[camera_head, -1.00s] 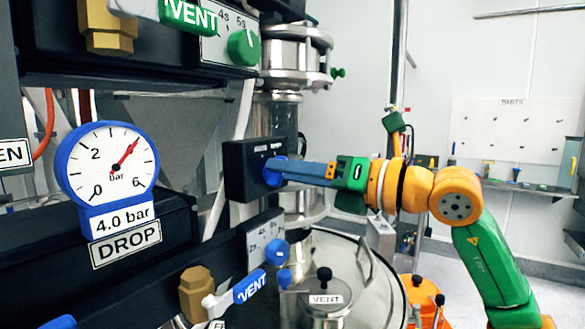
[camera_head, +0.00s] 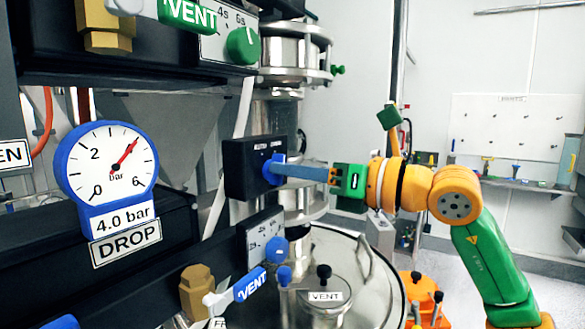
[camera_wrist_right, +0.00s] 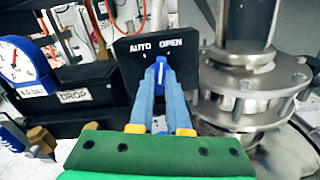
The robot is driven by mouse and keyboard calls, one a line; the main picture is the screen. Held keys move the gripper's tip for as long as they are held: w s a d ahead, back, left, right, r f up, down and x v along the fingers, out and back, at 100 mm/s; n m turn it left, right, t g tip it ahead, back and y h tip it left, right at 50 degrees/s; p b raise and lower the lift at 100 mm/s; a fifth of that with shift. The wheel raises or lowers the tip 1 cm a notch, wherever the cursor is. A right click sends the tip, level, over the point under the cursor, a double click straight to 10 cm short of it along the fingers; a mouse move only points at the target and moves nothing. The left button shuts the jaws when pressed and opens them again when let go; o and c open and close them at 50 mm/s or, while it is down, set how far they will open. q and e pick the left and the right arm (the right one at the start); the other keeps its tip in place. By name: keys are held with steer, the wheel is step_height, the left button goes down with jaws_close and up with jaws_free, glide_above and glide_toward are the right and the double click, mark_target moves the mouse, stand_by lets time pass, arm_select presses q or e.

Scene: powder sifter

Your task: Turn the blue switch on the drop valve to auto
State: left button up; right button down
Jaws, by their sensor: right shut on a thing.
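The drop valve's black switch panel (camera_head: 237,178) is at the middle of the head view. In the right wrist view the panel (camera_wrist_right: 128,62) reads AUTO on the left and OPEN on the right. The blue switch (camera_head: 278,159) is on its face; in the wrist view the switch (camera_wrist_right: 160,66) stands about upright below the gap between the words. My right gripper (camera_head: 277,171) reaches in from the right, its blue fingers shut on the switch. In the wrist view the right gripper (camera_wrist_right: 160,74) has one finger on each side of it. My left gripper is not in view.
A pressure gauge (camera_head: 108,170) and a DROP label (camera_head: 126,243) are at the left. A steel pipe with flanges (camera_wrist_right: 245,88) stands close right of the gripper in the wrist view.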

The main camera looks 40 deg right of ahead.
steer(key=shift+a+n+p, duration=0.15)
steer(key=shift+n+p, duration=0.2)
steer(key=shift+n, duration=3.85)
steer(key=c, duration=0.9)
jaws_free()
steer(key=b+v, duration=0.3)
steer(key=v, duration=0.4)
steer(key=shift+s, duration=0.1)
